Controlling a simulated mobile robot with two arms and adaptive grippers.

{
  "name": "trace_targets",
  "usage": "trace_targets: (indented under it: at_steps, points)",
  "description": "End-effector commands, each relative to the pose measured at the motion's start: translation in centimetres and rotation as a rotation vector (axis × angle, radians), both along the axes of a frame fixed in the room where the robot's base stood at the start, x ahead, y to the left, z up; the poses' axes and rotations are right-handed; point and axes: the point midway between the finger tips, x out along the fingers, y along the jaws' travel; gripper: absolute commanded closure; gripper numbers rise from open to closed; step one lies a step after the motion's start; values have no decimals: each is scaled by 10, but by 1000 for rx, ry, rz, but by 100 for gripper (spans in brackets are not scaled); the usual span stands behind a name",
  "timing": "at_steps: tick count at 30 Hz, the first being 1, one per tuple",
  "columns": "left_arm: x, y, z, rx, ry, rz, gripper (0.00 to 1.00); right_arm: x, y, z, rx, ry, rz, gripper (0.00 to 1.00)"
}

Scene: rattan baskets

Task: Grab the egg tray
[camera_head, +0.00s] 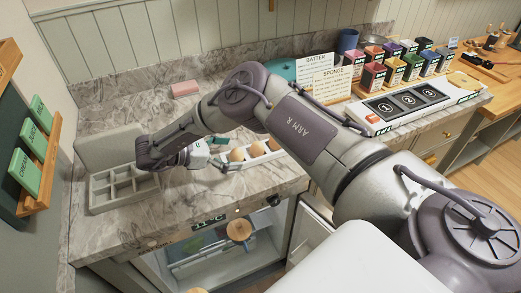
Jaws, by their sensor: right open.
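The egg tray (249,163) is a narrow white tray on the marble counter, in the middle of the head view. Several brown eggs (257,149) sit in a row in it. My right arm reaches across the counter from the right, and my right gripper (222,155) is at the tray's left end. Its fingers are apart and point toward the tray. My wrist and gripper hide part of that end, so I cannot tell whether the fingers touch the tray. My left gripper is not in view.
A grey compartment box (101,191) with a raised lid stands left of my gripper. A pink block (185,89) lies behind. Recipe cards (316,67) and colored boxes (371,76) stand at the back right. An open, lit compartment (212,248) is below the counter's front edge.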

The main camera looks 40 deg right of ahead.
Motion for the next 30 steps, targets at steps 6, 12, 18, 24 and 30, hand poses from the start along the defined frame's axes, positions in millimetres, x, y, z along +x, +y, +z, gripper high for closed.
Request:
trace_targets:
  at_steps: [6,12,18,24,30]
  points:
    - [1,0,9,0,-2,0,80,-4,-14,-4,0,2,1,3]
    - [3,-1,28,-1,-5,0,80,-13,-41,-12,-2,2,-1,3]
    - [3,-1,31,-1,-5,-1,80,-17,-55,-22,0,1,1,3]
    - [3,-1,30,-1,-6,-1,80,-16,-55,-23,1,0,2,3]
    - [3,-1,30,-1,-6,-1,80,-16,-55,-23,1,0,2,36]
